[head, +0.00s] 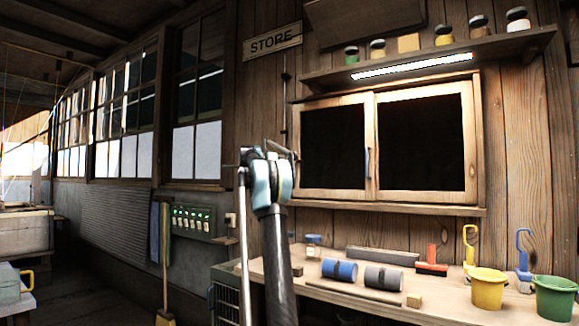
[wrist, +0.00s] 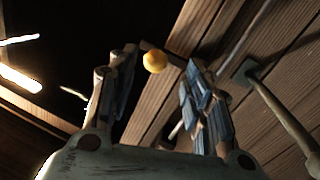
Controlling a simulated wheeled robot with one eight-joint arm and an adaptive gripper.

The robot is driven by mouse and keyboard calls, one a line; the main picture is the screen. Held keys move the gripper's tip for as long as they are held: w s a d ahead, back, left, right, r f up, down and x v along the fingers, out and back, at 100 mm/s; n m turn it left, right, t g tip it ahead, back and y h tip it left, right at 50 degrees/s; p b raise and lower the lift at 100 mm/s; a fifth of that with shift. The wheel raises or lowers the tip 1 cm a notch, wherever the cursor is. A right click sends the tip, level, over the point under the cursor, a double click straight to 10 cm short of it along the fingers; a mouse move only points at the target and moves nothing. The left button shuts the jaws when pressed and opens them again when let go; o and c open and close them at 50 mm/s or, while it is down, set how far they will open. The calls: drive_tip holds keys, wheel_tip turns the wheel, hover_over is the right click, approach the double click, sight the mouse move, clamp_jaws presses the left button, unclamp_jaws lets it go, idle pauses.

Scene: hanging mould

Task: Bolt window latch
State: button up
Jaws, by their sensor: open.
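The window (head: 375,97) in the head view has two pale wooden sashes with dark panes, and they look shut. In the wrist view a small yellow round knob (wrist: 154,62), which looks like part of the latch, shows on a short dark piece at the wooden frame (wrist: 150,108). My gripper (wrist: 161,58) is open, with its blue-padded fingers on either side of the line to the knob. I cannot tell whether they touch it. In the head view my gripper (head: 282,150) is by the window's left edge, and my arm hides what lies behind it.
A dark vertical rod (head: 286,105) runs on the wall left of the window. A shelf with jars (head: 430,62) overhangs the window. Below, a bench (head: 340,290) holds rollers, a yellow bucket (head: 487,288) and a green bucket (head: 555,298). A thin rod (wrist: 285,115) passes right of my fingers.

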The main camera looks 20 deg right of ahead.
drive_tip(key=v, duration=0.7)
drive_tip(key=shift+w, duration=0.1)
drive_tip(key=s+a+f+n+g+y, duration=0.1)
drive_tip(key=s+f+y, duration=0.1)
drive_tip(key=s+f, duration=0.75)
drive_tip(key=s+a+f+n+g+y, duration=0.1)
drive_tip(key=s+f+n+g+y, duration=0.15)
drive_tip(key=s+f, duration=0.7)
drive_tip(key=s+a+f+n+g+y, duration=0.1)
drive_tip(key=s+a+f+y, duration=0.3)
drive_tip(key=s, duration=1)
drive_tip(key=s+a+f+n+y, duration=0.2)
drive_tip(key=s+a+f, duration=0.2)
drive_tip(key=s+f, duration=0.7)
drive_tip(key=s+a+f+n+g+y, duration=0.1)
drive_tip(key=s+a+f, duration=0.4)
drive_tip(key=s+f, duration=0.6)
drive_tip(key=s+a+f+n+y, duration=0.3)
drive_tip(key=s+f, duration=0.7)
drive_tip(key=f, duration=0.4)
drive_tip(key=shift+s+a+f+y, duration=0.3)
drive_tip(key=shift+s+a+y, duration=0.1)
drive_tip(key=shift+a+y, duration=0.35)
drive_tip(key=shift+g, duration=0.25)
